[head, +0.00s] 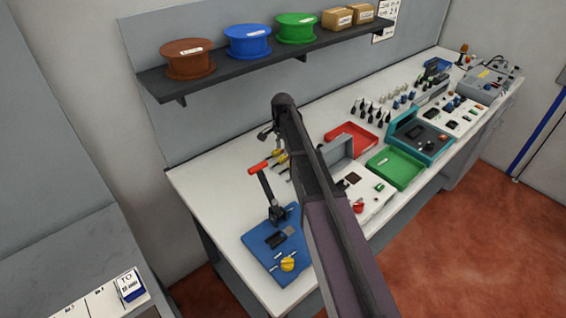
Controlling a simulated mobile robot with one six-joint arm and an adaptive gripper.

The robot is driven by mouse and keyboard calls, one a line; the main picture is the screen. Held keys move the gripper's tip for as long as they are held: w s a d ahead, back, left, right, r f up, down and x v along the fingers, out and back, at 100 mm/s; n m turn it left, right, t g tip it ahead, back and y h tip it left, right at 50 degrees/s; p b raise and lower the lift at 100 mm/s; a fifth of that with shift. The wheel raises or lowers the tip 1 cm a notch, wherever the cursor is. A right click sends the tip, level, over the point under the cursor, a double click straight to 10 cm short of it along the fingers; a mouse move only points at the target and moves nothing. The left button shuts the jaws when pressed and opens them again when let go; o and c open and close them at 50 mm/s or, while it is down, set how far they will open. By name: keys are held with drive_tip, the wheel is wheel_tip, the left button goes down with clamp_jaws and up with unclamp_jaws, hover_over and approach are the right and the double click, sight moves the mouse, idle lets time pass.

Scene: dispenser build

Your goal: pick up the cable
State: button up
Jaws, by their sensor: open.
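I cannot pick out the cable for certain. A thin dark loop like a lead (497,60) shows by the grey instrument at the bench's far end. Several small black-ended pieces (368,112) stand in rows along the back of the bench; they are too small to tell. My arm crosses the middle of the head view and hides part of the bench. My gripper (266,132) shows only as small dark parts left of the arm's upper end, above the near part of the bench. It is open, and I see nothing held in it.
The white bench (215,187) carries a blue fixture (262,245) with a red-handled lever (262,180), a red tray (342,136), a green tray (407,172) and a teal-framed device (425,137). A dark shelf (235,75) with spools overhangs the back. The bench's near left corner is clear.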

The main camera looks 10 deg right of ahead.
sight(283, 157)
drive_tip(key=shift+f, duration=0.15)
drive_tip(key=shift+s+f+b, duration=0.1)
drive_tip(key=shift+f+b, duration=2.35)
drive_tip(key=shift+b, duration=0.15)
clamp_jaws()
